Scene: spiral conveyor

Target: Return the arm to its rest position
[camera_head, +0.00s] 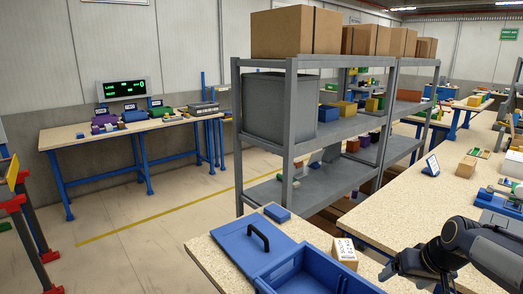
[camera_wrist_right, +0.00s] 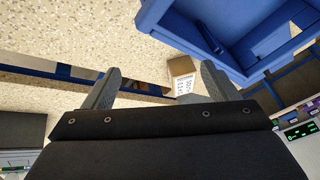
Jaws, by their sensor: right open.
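My right arm comes in from the lower right of the head view. Its dark gripper (camera_head: 402,268) is over the front table, to the right of a small cardboard box (camera_head: 345,256) with a printed label. In the right wrist view the gripper (camera_wrist_right: 160,84) has its two fingers spread apart with nothing held between them. The small box (camera_wrist_right: 182,76) shows beyond the fingers, close to the right one, and looks apart from them. My left gripper is not in either view.
An open blue bin (camera_head: 305,272) and a blue lid with a black handle (camera_head: 240,243) lie on the front table. A grey shelf rack (camera_head: 290,108) with cartons stands behind. A long worktable (camera_head: 400,215) runs along the right. Clear floor (camera_head: 150,235) lies at left.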

